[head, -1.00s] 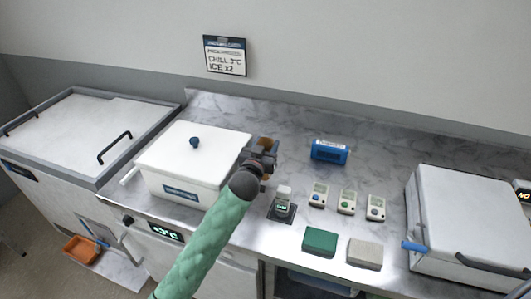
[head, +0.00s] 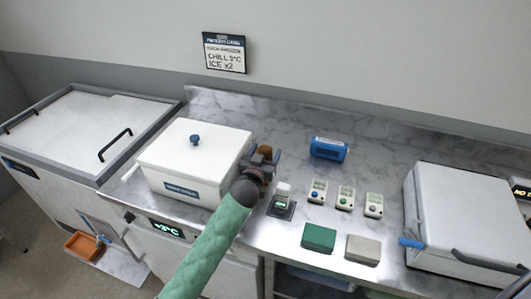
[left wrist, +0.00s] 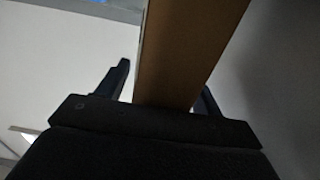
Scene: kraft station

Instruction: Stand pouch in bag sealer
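My left gripper (head: 264,162) is over the counter, just right of the white lidded box. It is shut on the brown kraft pouch (head: 265,149), mostly hidden behind the gripper in the head view. In the left wrist view the pouch (left wrist: 185,50) rises as a brown slab between the two dark fingers. I cannot tell for certain which unit is the bag sealer. My right gripper is not in view.
The white box (head: 195,155) is close left of the gripper. Green (head: 319,237) and grey (head: 363,249) blocks lie in front. A large lidded unit (head: 460,215) stands right.

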